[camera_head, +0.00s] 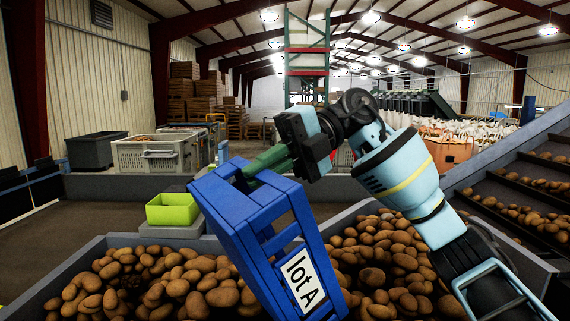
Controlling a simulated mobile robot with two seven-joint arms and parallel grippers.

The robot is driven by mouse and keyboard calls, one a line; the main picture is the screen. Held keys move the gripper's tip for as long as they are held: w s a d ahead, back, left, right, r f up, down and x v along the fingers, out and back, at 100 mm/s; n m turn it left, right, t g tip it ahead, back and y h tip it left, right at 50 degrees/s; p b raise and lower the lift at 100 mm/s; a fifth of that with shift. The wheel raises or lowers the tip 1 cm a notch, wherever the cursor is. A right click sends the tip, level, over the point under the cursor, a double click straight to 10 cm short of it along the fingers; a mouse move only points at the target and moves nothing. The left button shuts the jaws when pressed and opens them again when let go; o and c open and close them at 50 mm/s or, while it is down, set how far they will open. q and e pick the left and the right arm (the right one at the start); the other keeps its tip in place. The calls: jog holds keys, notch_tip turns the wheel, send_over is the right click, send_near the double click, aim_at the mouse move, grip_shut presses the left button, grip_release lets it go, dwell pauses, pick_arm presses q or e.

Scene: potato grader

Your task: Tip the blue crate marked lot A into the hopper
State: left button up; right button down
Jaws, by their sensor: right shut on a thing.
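The blue crate (238,222) is steeply tilted, and its white label reading "lot A" (302,283) faces me. It is held over the grey hopper (84,257), which is full of potatoes (190,280). My right gripper (262,165) is shut on the crate's upper edge, and its arm comes in from the lower right. The inside of the crate is mostly hidden, so I cannot tell whether potatoes are in it. My left gripper is not in view.
A lime green bin (172,209) stands just behind the hopper. A slatted conveyor with potatoes (520,212) slopes up on the right. Farther back are a pale grey crate (155,155), a dark bin (95,150) and stacked wooden boxes (195,95). Floor at left is clear.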

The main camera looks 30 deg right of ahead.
aim_at(206, 203)
jog(key=a+h, duration=0.1)
jog(key=a, duration=0.2)
jog(key=a+h, duration=0.1)
jog(key=a, duration=0.1)
jog(key=a+h, duration=0.1)
jog(key=a, duration=0.2)
jog(key=shift+s+a+f+h, duration=0.1)
jog(key=shift+a+f+h, duration=0.15)
jog(key=shift+a+h, duration=0.15)
jog(key=shift+f, duration=0.1)
jog(key=a+f+h, duration=0.9)
jog(key=a+f, duration=0.4)
jog(key=f, duration=0.3)
jog(key=shift+s+f+h, duration=0.15)
jog(key=shift+f+h, duration=0.15)
jog(key=shift+a+f, duration=0.1)
